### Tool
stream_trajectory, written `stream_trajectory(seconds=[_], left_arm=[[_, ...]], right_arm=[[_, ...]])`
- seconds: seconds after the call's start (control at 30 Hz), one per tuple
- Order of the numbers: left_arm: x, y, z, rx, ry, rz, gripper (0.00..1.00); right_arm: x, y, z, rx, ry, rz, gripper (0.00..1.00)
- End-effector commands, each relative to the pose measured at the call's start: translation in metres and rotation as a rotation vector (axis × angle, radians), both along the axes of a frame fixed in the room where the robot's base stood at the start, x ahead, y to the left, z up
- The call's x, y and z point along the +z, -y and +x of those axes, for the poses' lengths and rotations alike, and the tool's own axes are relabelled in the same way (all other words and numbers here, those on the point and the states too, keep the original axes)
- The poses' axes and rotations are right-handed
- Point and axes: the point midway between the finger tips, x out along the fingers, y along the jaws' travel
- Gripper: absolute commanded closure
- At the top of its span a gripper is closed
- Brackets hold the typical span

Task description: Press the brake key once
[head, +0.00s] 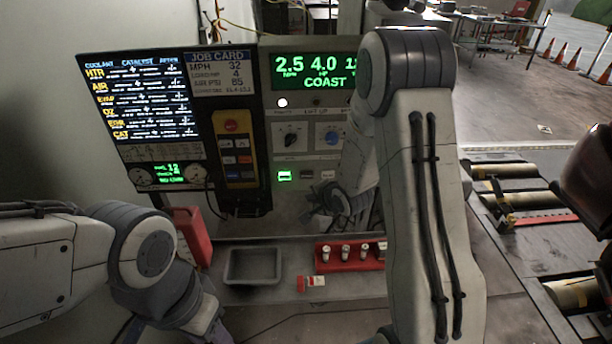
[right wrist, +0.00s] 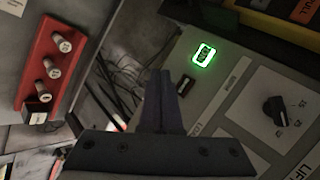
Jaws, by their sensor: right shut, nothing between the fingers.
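A row of small keys sits low on the control panel. One key (head: 285,176) glows green at the left; a dark key (head: 307,175) and a pale key (head: 328,174) are to its right. I cannot read which is the brake key. In the right wrist view the lit key (right wrist: 204,53) is right of my fingers and a dark key (right wrist: 185,85) is close beside them. My right gripper (head: 322,203) is shut and empty, just below the key row; it also shows in the right wrist view (right wrist: 161,75). Contact is not visible. My left gripper is out of view.
The green display (head: 315,70) reads 2.5, 4.0 and COAST. Knobs (head: 291,136) sit above the keys. A pendant (head: 235,150) hangs left. A grey tray (head: 253,281) and a red rack (head: 322,263) of small cylinders lie on the bench below. Rollers (head: 500,171) are at right.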

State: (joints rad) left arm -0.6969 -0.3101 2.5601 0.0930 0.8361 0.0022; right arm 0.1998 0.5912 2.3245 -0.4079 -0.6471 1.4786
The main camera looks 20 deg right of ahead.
Motion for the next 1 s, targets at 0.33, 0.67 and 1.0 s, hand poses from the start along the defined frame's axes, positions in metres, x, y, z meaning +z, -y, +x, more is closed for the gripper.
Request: stream_trajectory(seconds=[0.33,0.67,1.0], left_arm=[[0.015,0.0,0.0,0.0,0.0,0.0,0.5],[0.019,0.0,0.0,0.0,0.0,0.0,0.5],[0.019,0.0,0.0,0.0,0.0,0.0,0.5]], right_arm=[[0.002,0.013,0.045,-0.001,-0.001,0.0,1.0],[0.0,0.017,0.057,-0.002,-0.001,0.0,1.0],[0.0,0.017,0.057,0.0,-0.001,0.0,1.0]])
